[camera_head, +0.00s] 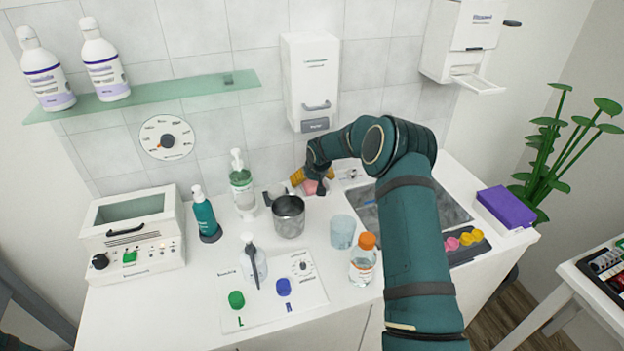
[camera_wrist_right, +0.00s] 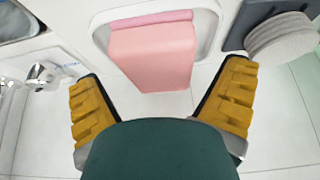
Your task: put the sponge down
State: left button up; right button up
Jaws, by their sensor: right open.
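A pink sponge (camera_head: 311,187) is at the back of the counter, partly hidden by my right gripper (camera_head: 312,178). In the right wrist view the sponge (camera_wrist_right: 155,55) lies just ahead of and partly between the yellow-padded fingers, within a white rounded rim (camera_wrist_right: 207,40). My right gripper (camera_wrist_right: 160,85) is open, with gaps showing on both sides of the sponge. What lies under the sponge is mostly hidden. My left gripper is not in view.
A metal mug (camera_head: 289,217) stands close left of the gripper. A light blue cup (camera_head: 342,232) and an orange-capped bottle (camera_head: 362,262) stand nearer the front. The sink (camera_head: 445,207) is to the right. A white dispenser (camera_head: 310,80) hangs on the wall above.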

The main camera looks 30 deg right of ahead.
jog(key=v, duration=1.2)
jog(key=shift+s, duration=0.15)
